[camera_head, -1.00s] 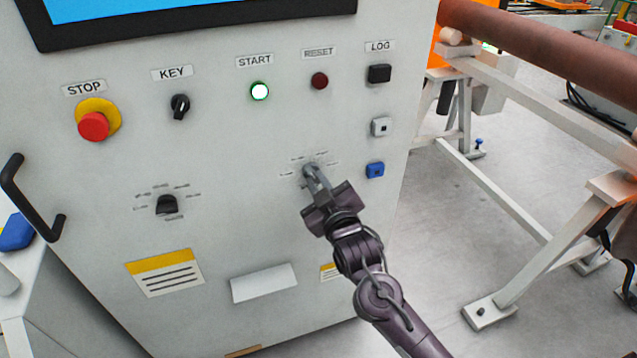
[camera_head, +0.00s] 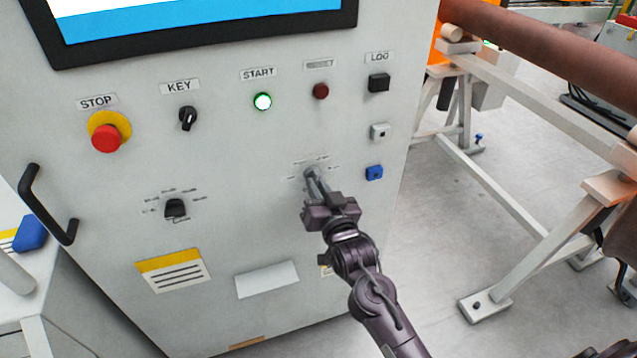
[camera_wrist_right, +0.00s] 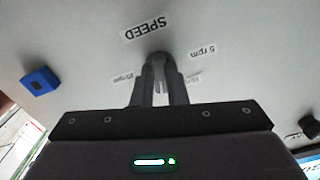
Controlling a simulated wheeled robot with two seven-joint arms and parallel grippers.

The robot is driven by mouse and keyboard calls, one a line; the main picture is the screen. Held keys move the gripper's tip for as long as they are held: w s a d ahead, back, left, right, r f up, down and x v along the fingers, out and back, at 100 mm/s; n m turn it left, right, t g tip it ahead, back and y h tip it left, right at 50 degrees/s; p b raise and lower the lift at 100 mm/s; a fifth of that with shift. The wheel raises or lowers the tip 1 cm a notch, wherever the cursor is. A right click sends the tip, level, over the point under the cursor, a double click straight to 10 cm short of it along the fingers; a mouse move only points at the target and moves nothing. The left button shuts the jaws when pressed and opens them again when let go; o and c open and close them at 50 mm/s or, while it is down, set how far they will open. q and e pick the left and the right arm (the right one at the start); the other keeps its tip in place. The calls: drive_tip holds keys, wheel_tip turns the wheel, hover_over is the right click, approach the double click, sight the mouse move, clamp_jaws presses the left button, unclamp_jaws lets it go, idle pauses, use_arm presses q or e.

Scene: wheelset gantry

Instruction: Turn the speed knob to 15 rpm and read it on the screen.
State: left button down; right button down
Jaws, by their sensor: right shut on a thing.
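The speed knob (camera_wrist_right: 158,58) is dark and mostly hidden between the fingers of my right gripper (camera_wrist_right: 160,92), which is shut on it. In the head view, my right gripper (camera_head: 312,180) reaches the cabinet front at the knob's dial, and the knob is covered. In the right wrist view, the SPEED label and a 5 rpm mark appear upside down, and other marks are blurred or partly hidden. I cannot tell which mark the knob points at. The screen (camera_head: 200,20) shows only its lower part, blue and white, with no readable number. My left gripper is not in view.
The grey cabinet has a red STOP button (camera_head: 106,137), a KEY switch (camera_head: 188,118), a lit START button (camera_head: 263,101) and a second selector knob (camera_head: 175,207). A blue socket (camera_head: 374,172) is right of my right gripper. A white frame (camera_head: 520,215) stands at the right.

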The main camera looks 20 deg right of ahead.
drive_tip(key=shift+m+p, duration=0.4)
drive_tip(key=shift+m, duration=0.9)
drive_tip(key=c, duration=1.4)
unclamp_jaws()
drive_tip(key=shift+c, duration=0.2)
drive_tip(key=shift+s, duration=0.1)
drive_tip(key=s+b, duration=0.1)
drive_tip(key=s, duration=0.6)
drive_tip(key=shift+s, duration=0.3)
drive_tip(key=shift+d, duration=0.1)
